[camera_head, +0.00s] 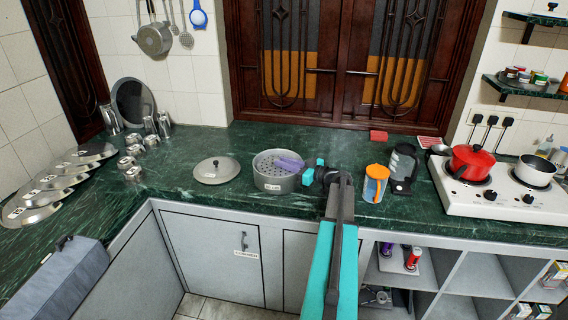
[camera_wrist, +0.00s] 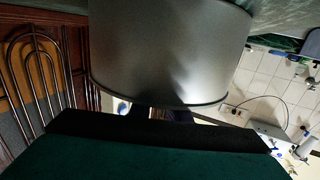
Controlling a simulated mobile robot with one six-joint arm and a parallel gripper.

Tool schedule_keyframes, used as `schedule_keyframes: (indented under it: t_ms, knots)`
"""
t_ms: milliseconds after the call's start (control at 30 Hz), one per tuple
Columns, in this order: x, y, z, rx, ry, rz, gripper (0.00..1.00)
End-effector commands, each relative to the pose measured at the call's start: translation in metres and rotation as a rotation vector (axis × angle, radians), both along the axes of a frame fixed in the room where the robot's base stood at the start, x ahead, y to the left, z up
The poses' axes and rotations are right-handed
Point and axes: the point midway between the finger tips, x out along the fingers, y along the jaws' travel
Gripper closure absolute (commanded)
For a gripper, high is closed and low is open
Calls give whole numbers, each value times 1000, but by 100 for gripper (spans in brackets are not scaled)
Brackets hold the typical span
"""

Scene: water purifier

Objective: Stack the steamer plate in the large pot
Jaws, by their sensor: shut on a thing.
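The steamer plate (camera_head: 279,163) is round and grey with a perforated floor, seen in the head view near the counter's middle. A grey metal wall with a white label (camera_head: 272,187) shows below it; I cannot tell whether this is the plate's own side or the large pot. My gripper (camera_head: 291,164) reaches in from the right, its purple fingers at the plate's right rim, shut on it. In the wrist view a smooth grey metal wall (camera_wrist: 170,50) fills the upper middle, with purple fingers (camera_wrist: 160,113) at its rim, partly hidden by my gripper body.
A lid (camera_head: 217,170) lies on the green counter (camera_head: 240,200) to the left. An orange-lidded jar (camera_head: 375,184) and a dark appliance (camera_head: 402,165) stand right of my arm. A stove with a red pot (camera_head: 473,162) and a white pot (camera_head: 535,171) is farther right.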

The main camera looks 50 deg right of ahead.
Motion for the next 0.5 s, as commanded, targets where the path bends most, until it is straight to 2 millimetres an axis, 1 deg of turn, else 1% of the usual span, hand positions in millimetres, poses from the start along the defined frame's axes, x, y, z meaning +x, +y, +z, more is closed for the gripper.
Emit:
schedule_keyframes:
  t_ms: [33,333,367,433,467,500]
  knots:
    - [-1,2,-12,0,16,4,100]
    - [0,3,-18,3,17,4,100]
    - [0,3,-19,3,18,5,81]
    - [0,3,-19,3,18,5,69]
    - [0,3,-19,3,18,5,66]
    - [0,3,-19,2,18,5,65]
